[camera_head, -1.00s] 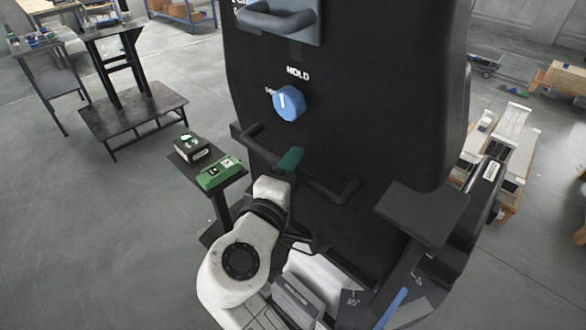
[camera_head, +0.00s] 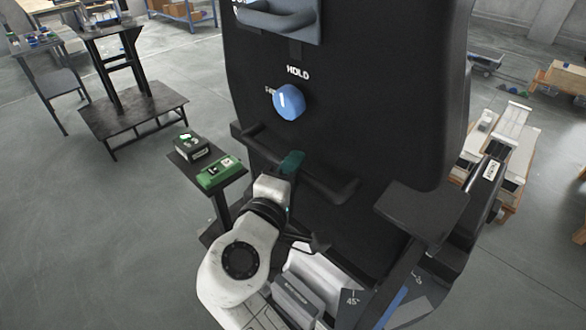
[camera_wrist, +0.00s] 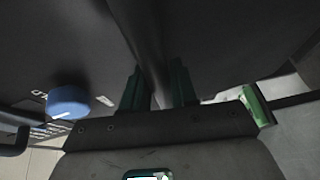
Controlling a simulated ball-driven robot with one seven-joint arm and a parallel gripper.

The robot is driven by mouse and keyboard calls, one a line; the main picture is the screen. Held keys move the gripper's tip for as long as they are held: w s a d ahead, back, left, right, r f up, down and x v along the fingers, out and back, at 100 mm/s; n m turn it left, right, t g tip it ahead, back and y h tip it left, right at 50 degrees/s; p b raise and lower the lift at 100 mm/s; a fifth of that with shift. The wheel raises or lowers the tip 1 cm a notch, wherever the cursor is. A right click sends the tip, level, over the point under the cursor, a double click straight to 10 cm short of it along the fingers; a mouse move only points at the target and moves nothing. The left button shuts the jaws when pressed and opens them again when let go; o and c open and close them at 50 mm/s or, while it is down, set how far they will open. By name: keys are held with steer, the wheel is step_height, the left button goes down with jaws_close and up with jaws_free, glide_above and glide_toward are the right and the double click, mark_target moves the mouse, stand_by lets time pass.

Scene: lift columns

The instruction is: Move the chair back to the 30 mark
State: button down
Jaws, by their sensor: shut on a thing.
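The chair back (camera_head: 360,100) is a large black padded slab filling the middle of the head view, with a blue knob (camera_head: 289,102) under the word HOLD. A black handle bar (camera_head: 330,188) crosses its lower part. My gripper (camera_head: 291,163) is shut on this bar near its middle. In the wrist view the dark green fingers of my gripper (camera_wrist: 158,88) stand either side of the bar (camera_wrist: 148,45). An angle plate (camera_head: 352,299) low on the chair appears to read 45°. A second scale beside a blue strip (camera_head: 393,308) is too small to read.
A small stand left of the chair holds a dark box (camera_head: 191,147) and a green box (camera_head: 219,171). An armrest (camera_head: 422,212) juts out at right. A black table (camera_head: 135,110) stands farther left. Wooden benches (camera_head: 510,145) stand at right. Grey floor at lower left is clear.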

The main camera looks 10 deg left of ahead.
steer(key=s+a+f+n+t+b, duration=0.1)
steer(key=s+a+f+t+b, duration=0.1)
steer(key=s+a+f+b, duration=0.2)
steer(key=s+a+f+n+t+b, duration=0.1)
steer(key=s+a+f+t+b, duration=0.1)
steer(key=s+a+f+b, duration=0.2)
steer(key=shift+s+a+f+h+b, duration=0.35)
steer(key=shift+s+f+b, duration=1.45)
steer(key=shift+b, duration=2)
steer(key=shift+w+f, duration=0.2)
steer(key=shift+f, duration=0.25)
steer(key=c, duration=1.1)
jaws_free()
steer(key=shift+o, duration=0.7)
steer(key=shift+r, duration=0.15)
steer(key=v, duration=1)
steer(key=shift+s+f+b, duration=0.2)
steer(key=shift+s+b, duration=0.15)
steer(key=shift+a, duration=0.15)
